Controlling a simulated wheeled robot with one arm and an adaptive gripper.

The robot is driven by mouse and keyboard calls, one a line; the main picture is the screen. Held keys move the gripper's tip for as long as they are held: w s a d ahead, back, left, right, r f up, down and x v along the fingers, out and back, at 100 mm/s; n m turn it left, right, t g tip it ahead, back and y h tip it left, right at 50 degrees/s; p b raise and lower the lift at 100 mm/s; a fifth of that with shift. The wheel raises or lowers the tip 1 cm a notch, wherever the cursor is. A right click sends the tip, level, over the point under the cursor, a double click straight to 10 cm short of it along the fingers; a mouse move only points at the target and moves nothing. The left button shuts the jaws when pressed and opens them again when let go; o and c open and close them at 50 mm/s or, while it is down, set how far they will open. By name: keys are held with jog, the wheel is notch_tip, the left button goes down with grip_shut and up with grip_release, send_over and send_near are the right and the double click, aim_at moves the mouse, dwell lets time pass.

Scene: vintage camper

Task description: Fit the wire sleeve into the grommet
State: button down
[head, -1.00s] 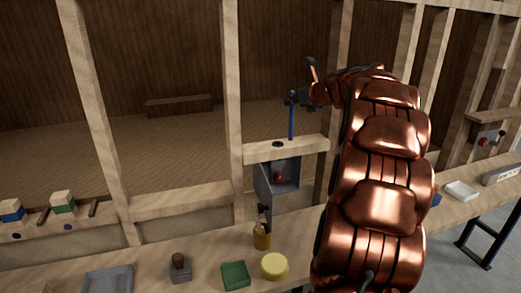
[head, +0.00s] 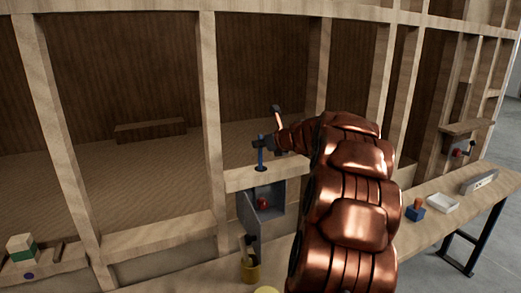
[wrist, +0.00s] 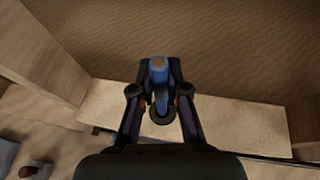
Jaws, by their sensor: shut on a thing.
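The wire sleeve is a slim blue rod (head: 261,158), upright in the head view. My gripper (head: 262,144) is shut on its upper part, above the wooden ledge. The grommet (head: 261,169) is a dark ring on top of that ledge. The sleeve's lower end meets the grommet and its tip is hidden there. In the wrist view the blue sleeve (wrist: 160,67) sits between the fingers (wrist: 160,80), and the dark grommet ring (wrist: 162,117) shows around its lower end. How deep the sleeve sits I cannot tell.
An open grey box (head: 247,211) with a red part (head: 262,203) hangs below the ledge. A yellow cup of tools (head: 250,270) stands on the bench below. Wooden studs (head: 212,130) flank the ledge. A white tray (head: 442,203) and a blue block (head: 415,213) lie right.

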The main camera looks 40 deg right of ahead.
jog(key=shift+f, duration=0.75)
jog(key=c, duration=1.2)
grip_release()
jog(key=shift+f, duration=0.1)
jog(key=b+v, duration=0.1)
jog(key=v, duration=1.1)
jog(key=shift+s, duration=0.1)
